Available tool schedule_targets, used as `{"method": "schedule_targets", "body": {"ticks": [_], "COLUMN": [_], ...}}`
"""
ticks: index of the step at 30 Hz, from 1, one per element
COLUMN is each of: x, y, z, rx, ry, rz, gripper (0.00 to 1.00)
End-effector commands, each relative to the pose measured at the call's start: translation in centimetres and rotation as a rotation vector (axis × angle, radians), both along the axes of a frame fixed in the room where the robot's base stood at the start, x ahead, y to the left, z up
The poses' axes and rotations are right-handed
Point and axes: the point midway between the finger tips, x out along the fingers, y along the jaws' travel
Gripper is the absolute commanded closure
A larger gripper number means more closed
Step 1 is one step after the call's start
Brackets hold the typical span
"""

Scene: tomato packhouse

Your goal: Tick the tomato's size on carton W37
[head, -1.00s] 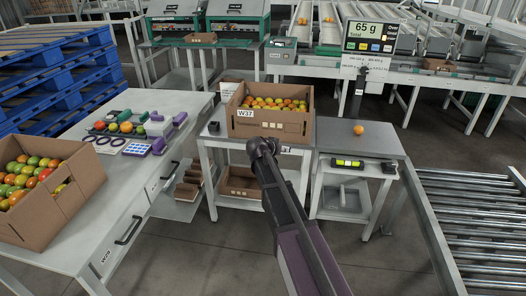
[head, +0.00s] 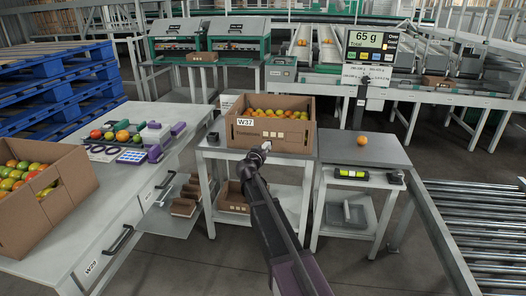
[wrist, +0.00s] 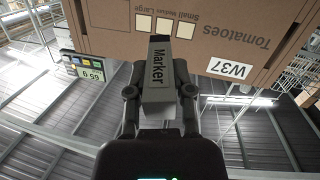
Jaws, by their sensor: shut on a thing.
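Carton W37 (head: 245,139) is a brown box full of tomatoes on a small table. Its front has a W37 label, the words Small, Medium, Large and three pale tick boxes, which look blank. In the wrist view the carton (wrist: 110,40) appears upside down. My gripper (wrist: 158,88) is shut on a grey marker (wrist: 158,65), whose end points at the carton front near the middle box (wrist: 164,26); I cannot tell whether it touches. In the head view my gripper (head: 262,152) is just before the carton. An orange tomato (head: 362,140) sits alone beneath the display (head: 370,42), which reads 65 g Total.
A left bench (head: 60,237) holds another carton (head: 75,205) of tomatoes, rings and several loose tomatoes. A green level-like device (head: 350,173) is on the right stand's front. A roller conveyor (head: 480,230) lies at right. Blue pallets (head: 50,85) stand at back left.

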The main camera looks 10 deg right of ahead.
Motion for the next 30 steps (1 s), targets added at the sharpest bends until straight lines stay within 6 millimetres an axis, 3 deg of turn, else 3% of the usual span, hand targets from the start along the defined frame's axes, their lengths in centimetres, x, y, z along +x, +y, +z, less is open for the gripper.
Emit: {"method": "schedule_targets", "body": {"ticks": [11, 30], "x": [0.7, 4.9], "y": [-0.3, -1.7], "z": [0.0, 0.0], "rx": [0.000, 0.001], "ry": [0.001, 0.001], "rz": [-0.002, -0.003], "gripper": [1.00, 1.00]}}
